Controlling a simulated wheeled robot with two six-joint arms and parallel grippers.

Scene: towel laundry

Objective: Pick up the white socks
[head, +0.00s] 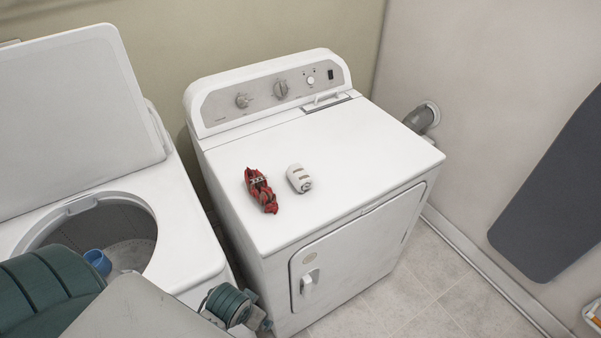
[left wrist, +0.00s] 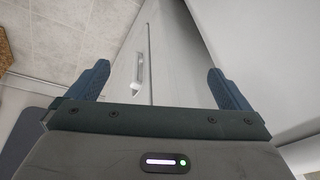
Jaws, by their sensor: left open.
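The white socks (head: 299,178), a small rolled bundle with grey bands, lie on the flat white top of the dryer (head: 350,140). A red bundle (head: 260,190) with a pale band lies just left of them, apart from them. My left arm comes in at the lower left of the head view, well short of the socks; its fingertips cannot be made out there. In the left wrist view my left gripper (left wrist: 158,66) is open, with two blue fingers wide apart and nothing between them. The socks are not in that view. My right gripper is not in view.
An open-lidded washer (head: 190,225) stands left of the dryer, with a blue round piece (head: 97,262) in its drum. The dryer's control panel (head: 270,90) rises at the back. A dark grey board (head: 550,190) is at the right. Tiled floor (head: 440,290) is clear in front.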

